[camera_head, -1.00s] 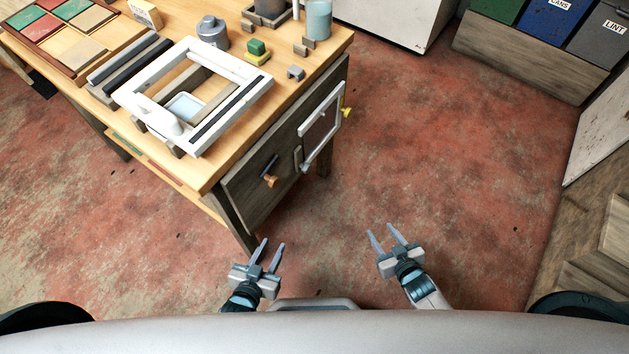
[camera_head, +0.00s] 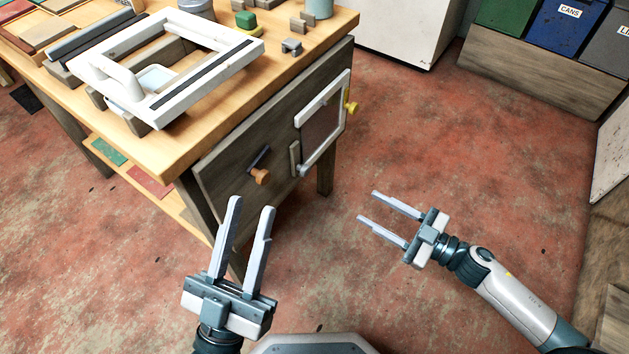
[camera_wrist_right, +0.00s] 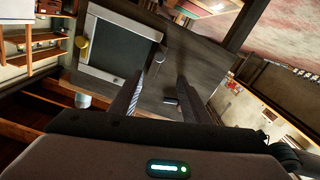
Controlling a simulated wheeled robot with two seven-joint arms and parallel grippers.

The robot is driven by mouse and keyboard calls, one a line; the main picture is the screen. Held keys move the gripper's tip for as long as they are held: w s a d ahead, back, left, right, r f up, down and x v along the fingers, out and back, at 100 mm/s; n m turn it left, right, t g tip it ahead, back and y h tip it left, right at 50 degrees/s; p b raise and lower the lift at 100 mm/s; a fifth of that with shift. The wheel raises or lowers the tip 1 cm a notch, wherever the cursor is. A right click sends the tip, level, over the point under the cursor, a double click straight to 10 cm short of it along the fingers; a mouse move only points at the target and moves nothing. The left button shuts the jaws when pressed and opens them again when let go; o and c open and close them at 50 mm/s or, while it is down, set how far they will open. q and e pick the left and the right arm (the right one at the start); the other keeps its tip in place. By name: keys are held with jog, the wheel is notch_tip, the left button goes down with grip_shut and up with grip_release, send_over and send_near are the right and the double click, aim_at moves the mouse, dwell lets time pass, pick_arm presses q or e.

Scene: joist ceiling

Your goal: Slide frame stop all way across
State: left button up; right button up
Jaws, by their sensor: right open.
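A small white frame (camera_head: 299,120) is set upright on the workbench's grey-brown side panel, with a yellow knob (camera_head: 352,108) at its right edge. An orange-brown knob (camera_head: 260,177) beside a short dark bar sits left of it. I cannot tell for sure which part is the frame stop. My left gripper (camera_head: 252,203) is open and empty, in front of the panel's lower left. My right gripper (camera_head: 368,206) is open and empty, right of the panel, fingers pointing left. In the right wrist view the frame (camera_wrist_right: 123,25) and yellow knob (camera_wrist_right: 82,42) show beyond the fingers, not touched.
A larger white frame (camera_head: 205,88) lies on the wooden benchtop (camera_head: 185,148), with small blocks and a cup (camera_head: 318,8) behind it. A white cabinet (camera_head: 400,30) and labelled bins (camera_head: 562,25) stand at the back right. The red floor right of the bench is clear.

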dwell(0.3)
jog(key=b, duration=0.1)
send_near(308, 172)
jog(key=x, duration=0.7)
pick_arm(q)
jog(key=shift+w+a+r+t, duration=0.1)
jog(key=shift+a+r+t, duration=0.25)
jog(key=shift+r, duration=0.2)
jog(key=shift+w+a+r+t, duration=0.1)
jog(key=shift+a+r+t, duration=0.15)
jog(key=shift+r+t, duration=0.25)
jog(key=shift+w+a+r+t, duration=0.1)
jog(key=shift+a+r+t, duration=0.25)
jog(key=shift+r, duration=0.2)
pick_arm(e)
jog(key=shift+w+a, duration=0.25)
jog(key=shift+a, duration=0.2)
